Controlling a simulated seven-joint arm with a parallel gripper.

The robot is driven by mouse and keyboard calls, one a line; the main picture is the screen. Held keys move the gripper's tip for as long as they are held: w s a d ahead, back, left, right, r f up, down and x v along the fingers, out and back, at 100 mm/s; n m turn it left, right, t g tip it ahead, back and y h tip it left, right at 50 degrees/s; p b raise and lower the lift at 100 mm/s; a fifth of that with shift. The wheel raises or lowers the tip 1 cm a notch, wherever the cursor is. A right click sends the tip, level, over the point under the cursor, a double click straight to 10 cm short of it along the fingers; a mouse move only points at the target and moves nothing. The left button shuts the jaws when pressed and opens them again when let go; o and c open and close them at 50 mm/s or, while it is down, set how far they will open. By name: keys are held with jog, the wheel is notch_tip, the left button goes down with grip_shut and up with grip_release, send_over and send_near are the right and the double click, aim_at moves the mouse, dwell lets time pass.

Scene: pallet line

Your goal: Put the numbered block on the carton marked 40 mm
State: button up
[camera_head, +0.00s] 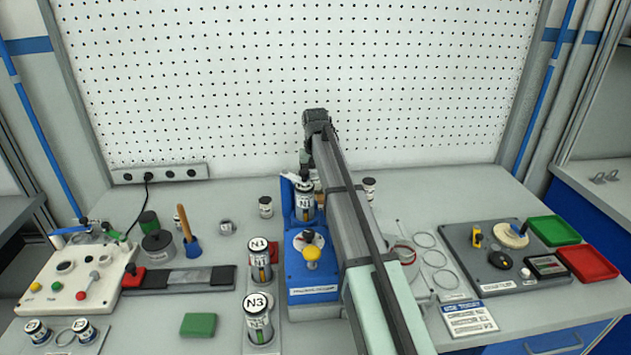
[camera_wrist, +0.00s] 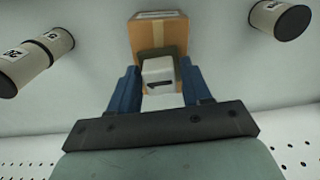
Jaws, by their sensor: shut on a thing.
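In the wrist view my gripper (camera_wrist: 158,84) has its blue fingers shut on a small pale grey block (camera_wrist: 158,72). No number can be read on the block's visible face. A brown carton (camera_wrist: 160,27) with a white label at its far edge shows just beyond the block. The label is too small to read, and I cannot tell whether block and carton touch. In the head view my arm reaches to the back of the bench. It hides the block and the carton, and the gripper is not clearly seen there.
In the wrist view, labelled cylinders stand at the left (camera_wrist: 48,45) and a dark-ended one (camera_wrist: 284,20) at the right. In the head view, a small can (camera_head: 265,207) stands left of the blue station (camera_head: 310,277). A pegboard (camera_head: 250,80) closes the back.

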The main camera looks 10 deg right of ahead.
aim_at(315, 180)
jog(key=shift+f, duration=0.1)
jog(key=o, duration=1.1)
notch_tip(315, 180, up, 12)
jog(key=shift+r, duration=0.15)
